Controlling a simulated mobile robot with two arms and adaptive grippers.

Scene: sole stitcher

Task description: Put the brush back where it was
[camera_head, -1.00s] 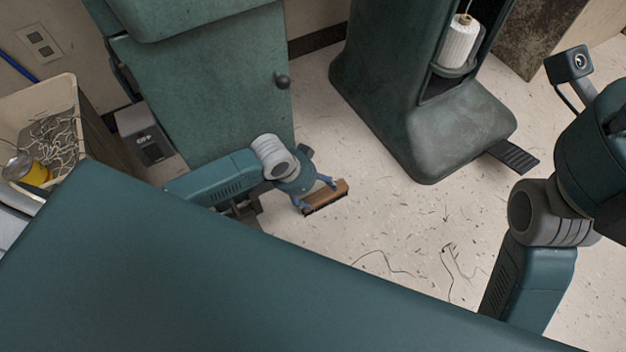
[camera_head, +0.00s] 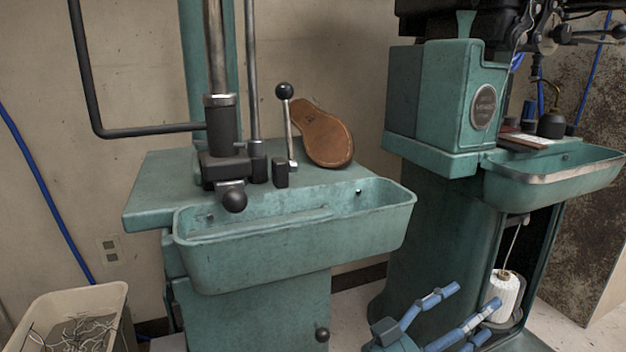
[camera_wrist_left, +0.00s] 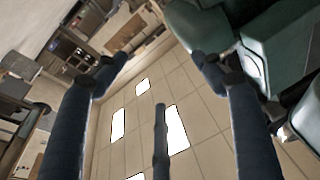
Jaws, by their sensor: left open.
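My left gripper (camera_head: 474,298) is at the bottom of the head view, in front of the right machine's column. Its blue fingers are spread and point up and to the right. The left wrist view shows the same fingers (camera_wrist_left: 160,65) wide apart with nothing between them. I cannot make out the brush in either view now. The green trough (camera_head: 350,232) on the left machine's front shows no brush in its visible part; its front wall hides some of the inside. My right gripper is not in view.
A brown leather sole (camera_head: 322,135) leans on the left machine's top (camera_head: 160,185) beside a black-knobbed lever. The right machine has a curved tray (camera_head: 560,180) and a white thread spool (camera_head: 503,297) in its column. A bin of tangled thread (camera_head: 75,330) stands at lower left.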

